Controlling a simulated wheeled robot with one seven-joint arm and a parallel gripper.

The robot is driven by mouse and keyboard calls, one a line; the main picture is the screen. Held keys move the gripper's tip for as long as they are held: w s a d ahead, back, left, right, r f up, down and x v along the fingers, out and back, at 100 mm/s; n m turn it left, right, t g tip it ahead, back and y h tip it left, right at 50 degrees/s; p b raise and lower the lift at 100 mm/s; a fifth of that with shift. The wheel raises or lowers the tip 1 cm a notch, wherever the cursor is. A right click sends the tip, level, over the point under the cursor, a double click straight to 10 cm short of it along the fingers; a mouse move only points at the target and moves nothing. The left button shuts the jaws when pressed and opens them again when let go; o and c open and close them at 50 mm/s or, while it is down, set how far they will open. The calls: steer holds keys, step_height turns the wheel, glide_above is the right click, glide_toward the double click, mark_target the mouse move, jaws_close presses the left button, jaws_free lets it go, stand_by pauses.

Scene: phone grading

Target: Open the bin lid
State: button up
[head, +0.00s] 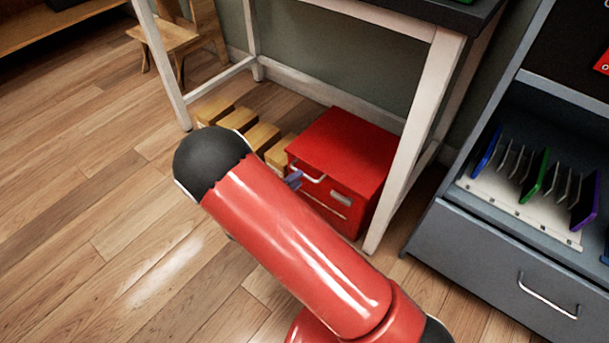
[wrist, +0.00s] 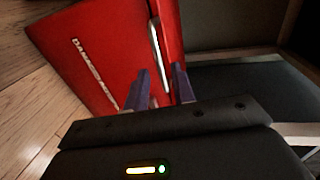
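The red bin (head: 352,150) stands on the floor under the white-legged table, its flat lid down. A pale handle (head: 314,179) and a small label plate (head: 340,198) are on its front. In the wrist view, the red bin (wrist: 105,40) fills the upper left, with white lettering and the silvery handle (wrist: 156,45). My gripper (wrist: 162,85) is open; its two purple-blue fingers are apart, with the near end of the handle appearing between them. I cannot tell whether they touch it. In the head view, my gripper (head: 293,180) shows only a fingertip beside the handle; my arm hides the rest.
Several tan boxes (head: 262,137) stand left of the bin. A white table leg (head: 420,120) rises close to its right side. A grey cabinet (head: 490,255) with a rack of phones is at the right. The wooden floor at left is clear.

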steer(key=shift+x, duration=2.15)
jaws_close()
